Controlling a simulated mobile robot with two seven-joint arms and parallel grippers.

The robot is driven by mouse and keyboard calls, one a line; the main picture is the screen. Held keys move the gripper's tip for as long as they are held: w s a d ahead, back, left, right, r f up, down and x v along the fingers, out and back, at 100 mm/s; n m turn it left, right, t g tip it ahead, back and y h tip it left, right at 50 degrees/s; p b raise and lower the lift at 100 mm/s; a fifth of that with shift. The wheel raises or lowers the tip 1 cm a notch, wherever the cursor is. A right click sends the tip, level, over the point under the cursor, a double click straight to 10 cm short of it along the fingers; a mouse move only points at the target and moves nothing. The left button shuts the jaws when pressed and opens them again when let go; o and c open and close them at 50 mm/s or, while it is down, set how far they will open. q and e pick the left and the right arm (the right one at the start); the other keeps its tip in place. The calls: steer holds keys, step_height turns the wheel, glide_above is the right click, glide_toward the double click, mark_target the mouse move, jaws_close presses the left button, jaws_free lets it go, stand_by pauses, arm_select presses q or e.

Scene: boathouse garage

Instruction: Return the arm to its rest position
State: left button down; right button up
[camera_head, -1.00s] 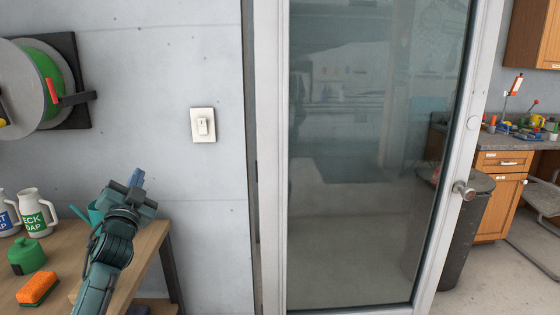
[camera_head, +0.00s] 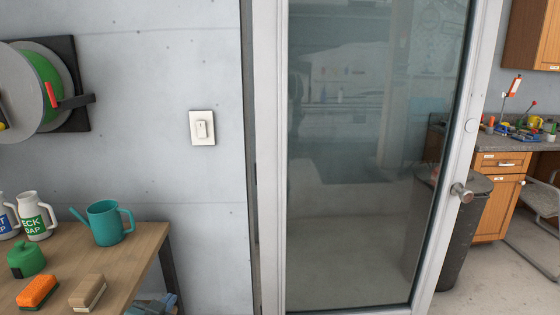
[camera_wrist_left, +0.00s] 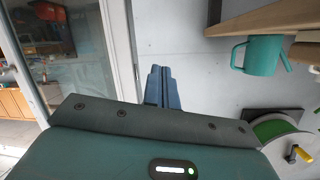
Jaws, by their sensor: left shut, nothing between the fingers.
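My left gripper (camera_head: 155,303) shows only in part at the bottom edge of the head view, low beside the right end of the wooden workbench (camera_head: 140,250). In the left wrist view its two blue-grey fingers (camera_wrist_left: 163,88) lie side by side, shut and empty, against the pale wall behind. The rest of my left arm is out of the head view. My right gripper is in neither view.
The workbench holds a teal watering can (camera_head: 108,222), a green container (camera_head: 25,258), an orange sponge (camera_head: 37,291) and a tan brush (camera_head: 87,291). A light switch (camera_head: 202,127) is on the wall. A glass door (camera_head: 365,180) stands to the right.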

arm_select(q)
steer(key=s+d+f+g+h, duration=0.1)
steer(key=s+d+f, duration=0.2)
steer(key=s, duration=0.6)
steer(key=s+d+f+g, duration=0.1)
steer(key=s+d+f, duration=0.2)
steer(key=s, duration=0.6)
steer(key=s+d+f+g+h, duration=0.1)
steer(key=s+d+f, duration=0.3)
steer(key=s, duration=0.5)
steer(key=shift+s+d+n+g+h, duration=0.35)
steer(key=shift+d+g, duration=0.25)
steer(key=shift+d, duration=0.45)
